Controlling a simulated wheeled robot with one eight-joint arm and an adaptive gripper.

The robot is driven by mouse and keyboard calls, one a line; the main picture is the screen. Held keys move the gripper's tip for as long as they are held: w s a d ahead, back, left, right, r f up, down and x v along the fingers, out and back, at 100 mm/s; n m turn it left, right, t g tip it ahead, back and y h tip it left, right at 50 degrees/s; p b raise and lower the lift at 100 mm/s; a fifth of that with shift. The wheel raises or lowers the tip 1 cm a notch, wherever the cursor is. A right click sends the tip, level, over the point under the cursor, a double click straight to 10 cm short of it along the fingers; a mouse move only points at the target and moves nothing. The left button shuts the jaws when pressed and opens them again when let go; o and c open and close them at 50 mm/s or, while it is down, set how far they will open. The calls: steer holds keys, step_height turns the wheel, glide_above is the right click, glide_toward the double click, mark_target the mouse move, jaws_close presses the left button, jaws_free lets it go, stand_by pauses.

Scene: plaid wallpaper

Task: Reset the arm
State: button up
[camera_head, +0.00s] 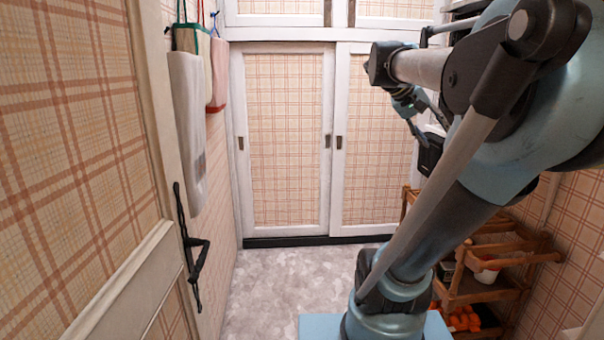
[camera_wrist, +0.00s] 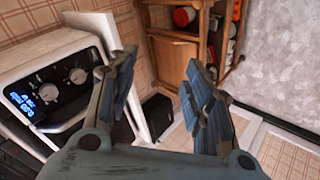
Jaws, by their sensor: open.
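My gripper (camera_wrist: 160,88) is open in the wrist view, with its two blue fingers apart and nothing between them. Behind the fingers show a wooden shelf unit and a white appliance. In the head view my arm fills the right side, with its upper links raised and bent. There my gripper end (camera_head: 425,145) is small and partly hidden by my arm, near the right wall.
A wooden shelf (camera_head: 478,262) with orange items stands low at the right, partly behind my arm. A white appliance with knobs (camera_wrist: 55,95) is close to the left finger. A door with a black handle (camera_head: 190,245) stands at left. Grey floor (camera_head: 290,280) ahead is clear.

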steer(key=s+a+f+n+y, duration=0.1)
steer(key=s+a+f+y, duration=0.2)
steer(key=a+f, duration=0.3)
steer(key=s+a+f+n+y, duration=0.1)
steer(key=s+a+f+y, duration=0.2)
steer(key=f, duration=1.1)
steer(key=s+a+f+n+y, duration=0.1)
steer(key=s+a+f+y, duration=0.1)
steer(key=s+a+f, duration=0.4)
steer(key=a+f, duration=0.3)
steer(key=f, duration=0.2)
steer(key=shift+s+y, duration=0.35)
steer(key=shift+y, duration=0.05)
steer(key=shift+a, duration=0.1)
steer(key=shift+w+f, duration=0.25)
steer(key=shift+w, duration=0.25)
